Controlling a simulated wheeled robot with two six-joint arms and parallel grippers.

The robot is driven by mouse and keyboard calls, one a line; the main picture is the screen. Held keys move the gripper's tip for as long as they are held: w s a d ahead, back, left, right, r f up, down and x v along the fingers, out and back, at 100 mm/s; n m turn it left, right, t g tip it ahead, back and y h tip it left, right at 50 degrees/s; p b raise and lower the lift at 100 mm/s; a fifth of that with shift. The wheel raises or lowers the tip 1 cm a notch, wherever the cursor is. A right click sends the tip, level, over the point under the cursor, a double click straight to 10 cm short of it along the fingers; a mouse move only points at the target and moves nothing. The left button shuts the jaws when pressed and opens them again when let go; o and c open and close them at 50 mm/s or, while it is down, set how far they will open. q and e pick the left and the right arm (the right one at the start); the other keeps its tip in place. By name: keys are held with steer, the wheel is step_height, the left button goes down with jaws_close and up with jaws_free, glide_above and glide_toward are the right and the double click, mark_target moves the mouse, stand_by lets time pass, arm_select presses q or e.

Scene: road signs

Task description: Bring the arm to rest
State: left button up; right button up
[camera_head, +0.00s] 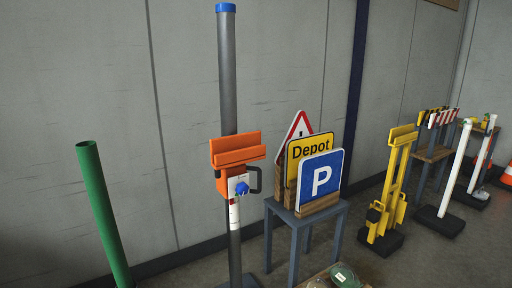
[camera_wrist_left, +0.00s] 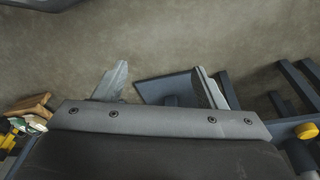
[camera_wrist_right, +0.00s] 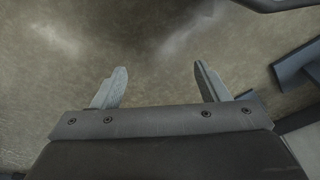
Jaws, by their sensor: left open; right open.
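My left gripper (camera_wrist_left: 162,85) shows in the left wrist view with its two fingers apart and nothing between them but floor and a dark base plate farther off. My right gripper (camera_wrist_right: 157,85) shows in the right wrist view with its fingers apart over bare floor, holding nothing. Neither gripper nor arm shows in the head view.
A grey post (camera_head: 227,80) carries an orange clamp (camera_head: 236,150). Right of it a blue-grey table (camera_head: 335,210) holds a Depot sign (camera_head: 308,147), a parking sign (camera_head: 320,180) and a warning triangle (camera_head: 297,127). A green pole (camera_head: 103,213) stands left; a yellow stand (camera_head: 391,190) stands right.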

arm_select(q)
steer(key=s+a+f+p, duration=0.1)
steer(key=s+f+p, duration=0.1)
steer(key=s+p, duration=0.4)
steer(key=s+a+f+m+g+y+p, duration=0.1)
steer(key=s+a+f+p, duration=0.1)
steer(key=s+p, duration=0.5)
steer(key=p, duration=0.2)
steer(key=shift+a+p, duration=0.2)
steer(key=shift+p, duration=0.2)
arm_select(e)
steer(key=s+d+f, duration=0.1)
steer(key=s+f, duration=0.1)
steer(key=s, duration=0.4)
steer(key=s+d+f+n+g+h, duration=0.1)
steer(key=s+d, duration=0.1)
steer(key=s, duration=0.5)
steer(key=shift+d+f, duration=0.2)
steer(key=shift+f, duration=0.2)
